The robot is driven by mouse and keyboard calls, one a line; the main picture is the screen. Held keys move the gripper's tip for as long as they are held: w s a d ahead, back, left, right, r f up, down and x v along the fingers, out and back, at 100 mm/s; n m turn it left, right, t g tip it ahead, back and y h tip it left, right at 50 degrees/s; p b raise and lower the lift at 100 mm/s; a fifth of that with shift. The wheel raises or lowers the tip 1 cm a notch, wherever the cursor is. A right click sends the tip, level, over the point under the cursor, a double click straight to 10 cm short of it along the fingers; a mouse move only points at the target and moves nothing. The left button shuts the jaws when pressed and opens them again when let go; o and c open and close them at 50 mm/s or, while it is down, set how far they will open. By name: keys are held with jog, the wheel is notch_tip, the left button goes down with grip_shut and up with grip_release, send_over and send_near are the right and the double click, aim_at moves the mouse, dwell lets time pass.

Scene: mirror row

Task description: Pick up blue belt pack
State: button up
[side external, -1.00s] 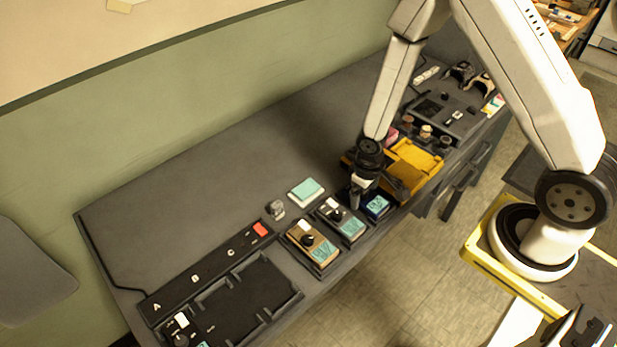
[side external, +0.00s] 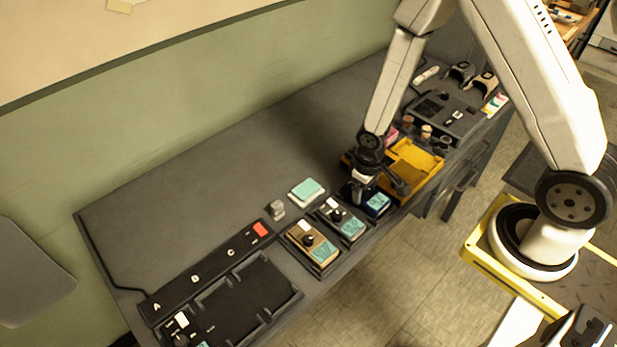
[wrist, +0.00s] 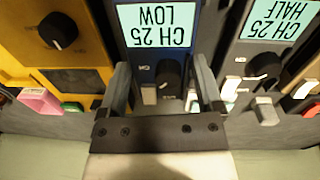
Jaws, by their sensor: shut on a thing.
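The blue belt pack (side external: 378,204) stands at the front edge of the bench, right of a grey pack. In the wrist view the blue belt pack (wrist: 160,56) has a pale label reading "CH 25 LOW", a black knob and small switches. My gripper (side external: 362,193) is down at its back end. In the wrist view the fingers of my gripper (wrist: 164,82) lie on either side of the pack's knob end, shut on it. I cannot tell whether the pack is clear of its place.
The grey pack (side external: 349,227), labelled "CH 25 HALF", stands close on the left, with a tan pack (side external: 315,246) beyond. A teal-topped block (side external: 307,190) and a small grey knob (side external: 277,208) stand behind. The bench's back left is clear.

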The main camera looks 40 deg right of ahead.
jog(key=shift+r, duration=4.35)
jog(key=shift+a, duration=0.15)
jog(key=shift+w+a, duration=0.15)
jog(key=shift+a, duration=0.1)
jog(key=w+a+f, duration=0.1)
jog(key=w+a, duration=0.2)
jog(key=a, duration=1.1)
jog(key=shift+w, duration=0.15)
jog(key=s+a, duration=0.2)
jog(key=a, duration=0.6)
jog(key=s+a+f, duration=0.1)
jog(key=a, duration=0.7)
jog(key=shift+s+a+f, duration=0.15)
jog(key=shift+s+f, duration=0.1)
jog(key=shift+s, duration=0.1)
jog(key=shift+f, duration=0.2)
jog(key=shift+f, duration=2.35)
